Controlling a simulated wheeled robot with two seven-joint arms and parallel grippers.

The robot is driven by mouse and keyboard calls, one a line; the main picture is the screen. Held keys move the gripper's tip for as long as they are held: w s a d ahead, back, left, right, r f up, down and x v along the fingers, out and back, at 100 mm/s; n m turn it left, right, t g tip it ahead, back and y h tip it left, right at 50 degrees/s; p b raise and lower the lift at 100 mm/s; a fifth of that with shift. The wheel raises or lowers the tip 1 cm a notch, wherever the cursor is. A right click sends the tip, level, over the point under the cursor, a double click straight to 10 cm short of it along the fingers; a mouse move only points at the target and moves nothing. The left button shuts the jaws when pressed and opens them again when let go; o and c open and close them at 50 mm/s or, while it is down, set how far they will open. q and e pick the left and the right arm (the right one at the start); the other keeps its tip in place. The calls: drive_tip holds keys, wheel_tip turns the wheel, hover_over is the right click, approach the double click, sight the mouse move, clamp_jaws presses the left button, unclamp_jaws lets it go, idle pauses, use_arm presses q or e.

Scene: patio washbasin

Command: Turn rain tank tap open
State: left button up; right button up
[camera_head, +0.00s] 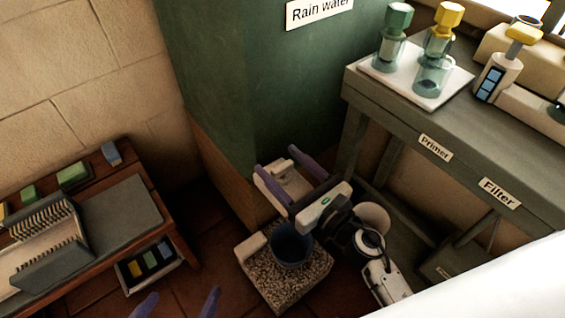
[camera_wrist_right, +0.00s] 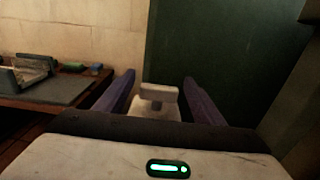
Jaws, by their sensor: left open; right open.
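The green rain tank (camera_head: 225,75), labelled "Rain water", stands at the back centre; its dark green side shows in the right wrist view (camera_wrist_right: 220,55). A pale tap (camera_head: 290,181) with a T-shaped handle sits low at its front. In the right wrist view, the tap handle (camera_wrist_right: 159,92) shows between the two purple fingers. My right gripper (camera_head: 276,160) is open around the tap's sides, with visible gaps; contact is not seen. My left gripper (camera_head: 178,304) is open and empty at the bottom edge, only its fingertips showing.
A dark blue bucket (camera_head: 291,247) stands on a speckled slab (camera_head: 262,277) below the tap. A wooden bench (camera_head: 172,228) with racks is at left. A grey table (camera_head: 400,118) with pump bottles on a white tray (camera_head: 453,83) is at right.

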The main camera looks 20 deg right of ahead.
drive_tip(key=shift+c, duration=0.3)
drive_tip(key=c, duration=1)
